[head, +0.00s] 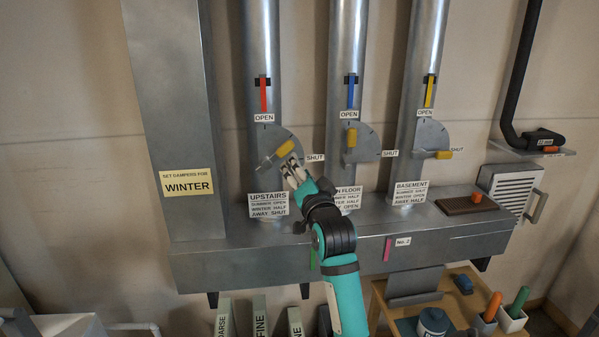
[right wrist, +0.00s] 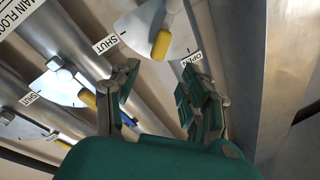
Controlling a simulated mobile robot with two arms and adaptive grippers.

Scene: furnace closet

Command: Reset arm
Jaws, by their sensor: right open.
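My right gripper (head: 291,172) is open and empty at the upstairs dial, its fingertips close below the yellow handle (head: 284,149). In the right wrist view the gripper's fingers (right wrist: 157,84) are spread, with the upstairs yellow handle (right wrist: 160,46) just beyond the gap; contact is not visible. The upstairs handle tilts diagonally between OPEN and SHUT. The main floor handle (head: 352,138) stands upright toward OPEN. The basement handle (head: 444,154) lies level toward SHUT. A yellow sign (head: 187,184) reads "set dampers for winter". My left gripper is not seen.
The metal duct box (head: 240,262) juts out below the pipes. Red (head: 263,95), blue (head: 351,93) and yellow (head: 429,92) tags mark the pipes. A vent grille (head: 512,190) is at right. A wooden table (head: 462,272) with a jar (head: 432,322) stands at lower right.

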